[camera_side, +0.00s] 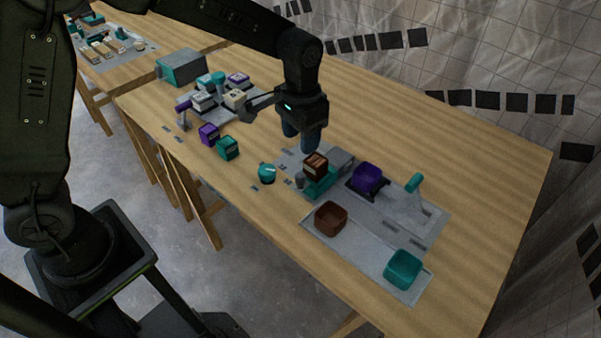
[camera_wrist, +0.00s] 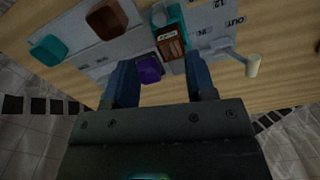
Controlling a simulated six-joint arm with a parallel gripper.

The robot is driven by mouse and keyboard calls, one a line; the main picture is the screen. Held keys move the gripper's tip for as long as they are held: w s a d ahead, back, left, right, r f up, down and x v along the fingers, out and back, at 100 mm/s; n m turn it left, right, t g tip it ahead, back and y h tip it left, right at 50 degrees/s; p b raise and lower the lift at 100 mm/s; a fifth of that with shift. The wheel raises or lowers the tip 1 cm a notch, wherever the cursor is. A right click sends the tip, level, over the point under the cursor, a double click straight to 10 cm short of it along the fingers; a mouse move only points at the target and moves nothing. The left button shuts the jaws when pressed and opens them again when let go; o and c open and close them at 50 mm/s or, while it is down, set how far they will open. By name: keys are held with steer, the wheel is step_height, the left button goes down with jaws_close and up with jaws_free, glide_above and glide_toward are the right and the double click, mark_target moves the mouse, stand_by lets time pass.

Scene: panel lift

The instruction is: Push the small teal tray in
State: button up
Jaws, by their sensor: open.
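The small teal tray (camera_side: 319,187) sticks out toward the front of a grey housing (camera_side: 342,158) on the grey panel. A brown block with a pale-marked face (camera_side: 315,166) sits on it. In the wrist view the teal tray (camera_wrist: 172,13) shows at the top, with the brown block (camera_wrist: 171,43) below it. My gripper (camera_side: 300,146) hangs just behind and left of the block in the side view, blue fingers pointing down. In the wrist view the fingers (camera_wrist: 160,65) are apart with nothing held between them. Contact with the tray is not visible.
A purple bin (camera_side: 367,177) stands right of the housing. A brown bin (camera_side: 331,217) and teal bin (camera_side: 404,268) stand at the panel's front. A teal-handled lever (camera_side: 414,183) rises at right. A teal knob (camera_side: 266,173) lies left. A cream-tipped lever (camera_wrist: 252,66) is near the gripper.

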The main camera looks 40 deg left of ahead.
mark_target(301, 174)
step_height(301, 174, down, 11)
steer(key=shift+f, duration=0.15)
stand_by(0.4)
jaws_close()
stand_by(0.3)
